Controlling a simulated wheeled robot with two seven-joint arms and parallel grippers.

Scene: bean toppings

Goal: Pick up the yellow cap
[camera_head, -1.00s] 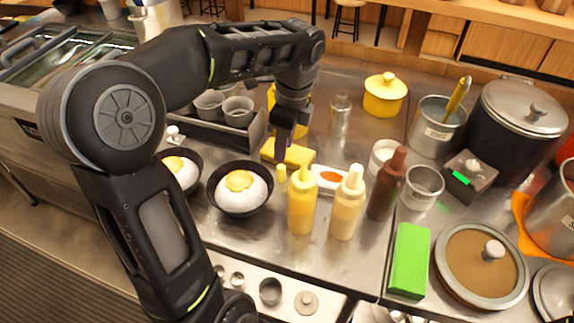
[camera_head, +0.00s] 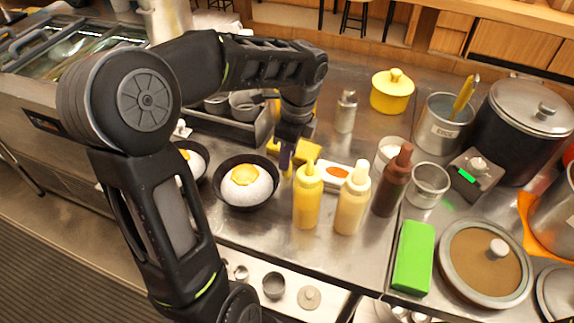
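The small yellow cap (camera_head: 287,171) stands on the steel counter between a black bowl and the yellow squeeze bottle (camera_head: 307,203). Only a small part of it shows below the fingers. My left gripper (camera_head: 286,158) points down, its fingertips right at the cap's top. I cannot tell whether the fingers touch the cap or how far apart they are. My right gripper is out of view.
Black bowls with egg on white food, one here (camera_head: 246,190), stand left of the cap. A cream bottle (camera_head: 351,205) and a brown bottle (camera_head: 393,185) stand to the right. A green block (camera_head: 413,258) lies front right.

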